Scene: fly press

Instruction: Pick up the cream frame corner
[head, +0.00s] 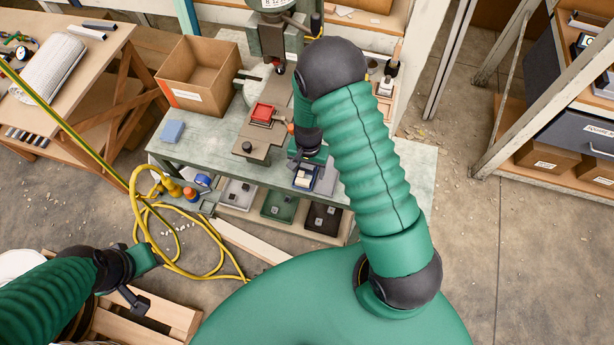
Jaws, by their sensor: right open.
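A small cream piece (305,174), which looks like the cream frame corner, sits in a small dark blue tray (325,183) at the front right of the grey-green bench. My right gripper (299,162) points down just behind and above it, and its jaws are open. They look close to the piece, but I cannot tell whether they touch it. My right arm hides the bench's right part. My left gripper (138,301) is low at the left, away from the bench, and its jaws are too unclear to read.
A red tray (262,113) sits by the fly press (275,40). A cardboard box (198,80) and a blue block (172,131) are on the bench's (215,150) left. Bins with small parts (279,206) sit below its front edge. A yellow hose (137,215) lies at the left.

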